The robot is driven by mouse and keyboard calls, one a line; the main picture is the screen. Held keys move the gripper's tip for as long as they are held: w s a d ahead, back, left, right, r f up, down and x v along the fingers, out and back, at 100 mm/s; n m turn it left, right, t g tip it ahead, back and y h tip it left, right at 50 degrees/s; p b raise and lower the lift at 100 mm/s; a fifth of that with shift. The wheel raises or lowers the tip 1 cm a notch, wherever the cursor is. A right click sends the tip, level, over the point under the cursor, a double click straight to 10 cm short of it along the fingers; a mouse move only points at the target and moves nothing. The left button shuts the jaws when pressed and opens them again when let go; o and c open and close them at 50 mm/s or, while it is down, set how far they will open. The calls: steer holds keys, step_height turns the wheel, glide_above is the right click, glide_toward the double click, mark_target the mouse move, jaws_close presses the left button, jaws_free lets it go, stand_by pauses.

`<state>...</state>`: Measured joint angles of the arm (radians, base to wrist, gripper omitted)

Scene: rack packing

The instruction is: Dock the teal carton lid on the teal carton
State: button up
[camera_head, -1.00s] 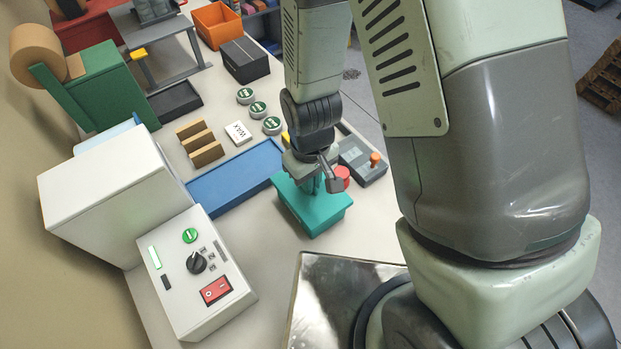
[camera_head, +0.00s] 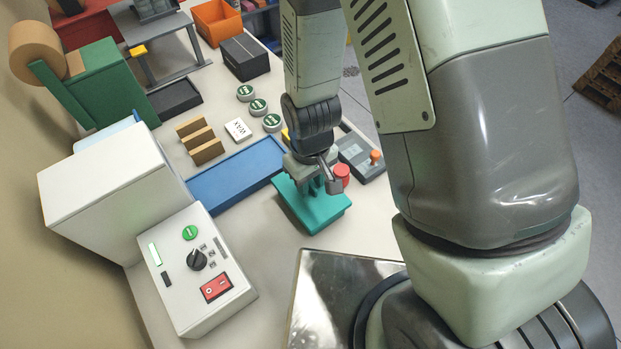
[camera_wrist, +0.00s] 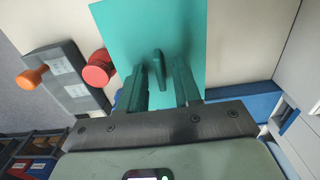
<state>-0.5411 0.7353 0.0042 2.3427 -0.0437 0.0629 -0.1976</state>
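A teal box shape (camera_head: 318,213) stands on the bench below my gripper. It is the teal carton with a flat teal top; I cannot tell in the head view where lid and carton meet. In the wrist view the flat teal lid (camera_wrist: 188,30) fills the middle, with a raised teal grip ridge (camera_wrist: 158,62). My gripper (camera_wrist: 157,72) is open, its two dark green fingers on either side of the ridge with gaps visible. In the head view my gripper (camera_head: 311,183) is low over the teal top, its fingertips partly hidden by my wrist.
A red round knob (camera_head: 341,174) and a grey box with an orange knob (camera_head: 362,157) stand close at the right. A blue tray (camera_head: 236,174) lies to the left. A white control box (camera_head: 193,270) is at the front left. Bare bench lies in front of the carton.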

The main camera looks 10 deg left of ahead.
step_height(320, 180, up, 13)
steer(key=shift+r, duration=0.15)
stand_by(0.5)
step_height(320, 180, up, 6)
steer(key=m+t, duration=0.1)
steer(key=m, duration=0.1)
glide_above(311, 185)
steer(key=w+d, duration=0.1)
steer(key=d, duration=0.2)
steer(key=s+d+r+m+t, duration=0.2)
steer(key=d+r, duration=0.4)
steer(key=r, duration=0.3)
steer(key=s+d+r+m+t, duration=0.2)
steer(key=s+d+r+m, duration=0.2)
steer(key=s+d+r, duration=0.3)
step_height(311, 185, up, 2)
steer(key=shift+d+m+t, duration=0.3)
